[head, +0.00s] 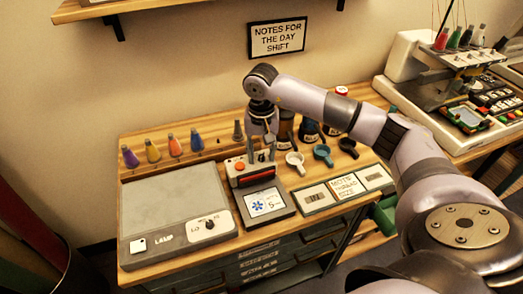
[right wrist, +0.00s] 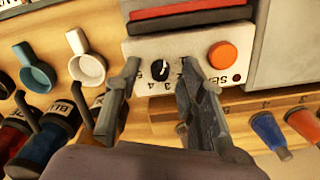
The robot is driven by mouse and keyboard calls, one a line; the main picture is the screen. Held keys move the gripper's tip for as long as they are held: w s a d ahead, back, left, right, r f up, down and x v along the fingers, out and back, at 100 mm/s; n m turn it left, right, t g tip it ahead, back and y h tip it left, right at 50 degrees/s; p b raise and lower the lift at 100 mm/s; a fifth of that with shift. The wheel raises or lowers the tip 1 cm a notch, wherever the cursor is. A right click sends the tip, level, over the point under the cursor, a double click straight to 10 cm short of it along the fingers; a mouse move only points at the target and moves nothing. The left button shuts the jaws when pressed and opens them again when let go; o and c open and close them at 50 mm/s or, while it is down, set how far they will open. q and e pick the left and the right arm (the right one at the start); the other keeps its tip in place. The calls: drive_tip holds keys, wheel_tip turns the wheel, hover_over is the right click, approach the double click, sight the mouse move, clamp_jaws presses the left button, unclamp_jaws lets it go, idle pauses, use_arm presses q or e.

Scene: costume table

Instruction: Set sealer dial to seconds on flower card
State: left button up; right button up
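The sealer (head: 236,182) is a pale box with an orange button and a dark red bar, at the middle of the bench. In the right wrist view its face shows the black dial (right wrist: 160,70) with a white mark, numbers around it, and the orange button (right wrist: 222,55). A card (head: 266,203) with a blue flower-like symbol and what looks like "5" lies in front of the sealer. My right gripper (right wrist: 158,63) is open, pointing down, with one finger on each side of the dial; contact cannot be told. In the head view the gripper hides the dial. My left gripper is not in view.
A grey lamp panel (head: 172,207) with its own knob lies left of the sealer. Coloured cones stand behind it. Scoops (head: 323,153) and jars stand to the right, near the gripper. Small display boxes (head: 318,196) lie front right. An embroidery machine (head: 407,58) stands far right.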

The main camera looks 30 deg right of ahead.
drive_tip(key=shift+c, duration=0.2)
clamp_jaws()
idle(0.3)
